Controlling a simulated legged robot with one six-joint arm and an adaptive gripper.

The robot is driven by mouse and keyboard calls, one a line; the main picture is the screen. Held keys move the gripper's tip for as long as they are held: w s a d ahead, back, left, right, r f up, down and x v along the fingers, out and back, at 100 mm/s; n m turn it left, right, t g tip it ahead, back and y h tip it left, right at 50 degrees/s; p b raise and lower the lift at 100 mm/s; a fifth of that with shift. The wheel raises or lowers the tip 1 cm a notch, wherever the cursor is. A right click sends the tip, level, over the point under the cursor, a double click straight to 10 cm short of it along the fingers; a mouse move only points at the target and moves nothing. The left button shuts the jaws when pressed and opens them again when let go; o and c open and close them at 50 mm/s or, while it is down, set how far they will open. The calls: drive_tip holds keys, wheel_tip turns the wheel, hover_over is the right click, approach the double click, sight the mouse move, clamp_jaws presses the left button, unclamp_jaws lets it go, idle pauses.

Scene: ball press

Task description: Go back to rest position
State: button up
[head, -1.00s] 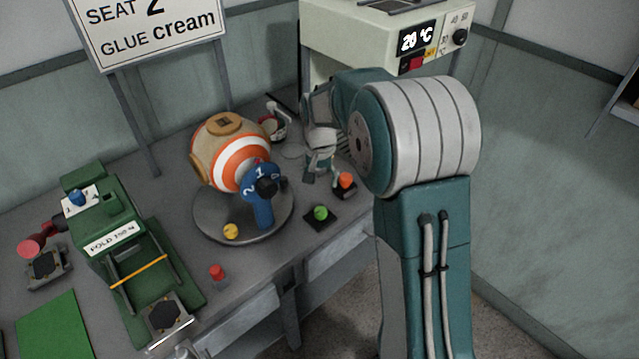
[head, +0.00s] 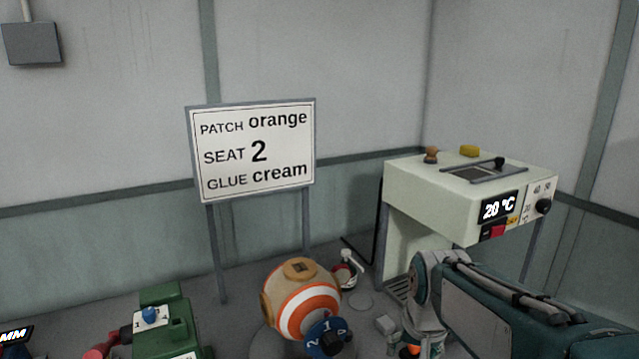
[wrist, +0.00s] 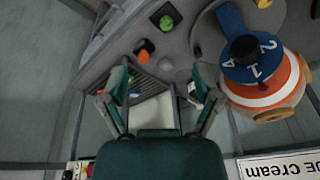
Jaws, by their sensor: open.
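My gripper (wrist: 160,84) is open in the wrist view, with its two fingers apart and no object held between them. A dark slatted grille and a pale surface show beyond the gap. In the head view my arm comes in from the lower right, in front of the pale machine (head: 410,214). Its gripper end is low in the picture and only partly clear there. The striped orange and white ball (head: 309,298) stands left of the arm, apart from it. In the wrist view the ball (wrist: 290,92) is to the right of the fingers.
A sign (head: 252,152) reads patch orange, seat 2, glue cream. The machine's display reads 20 °C. A green press (head: 178,320) is at lower left. A blue numbered dial (head: 328,336) is before the ball. Orange (wrist: 143,55) and green (wrist: 166,22) buttons show beyond my fingers.

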drive_tip(key=s+r+n+t, duration=0.1)
drive_tip(key=s+n+t, duration=0.1)
drive_tip(key=s, duration=1.2)
drive_tip(key=shift+s+r+t, duration=0.35)
drive_tip(key=shift+t, duration=0.05)
drive_tip(key=shift+w, duration=0.1)
idle(0.9)
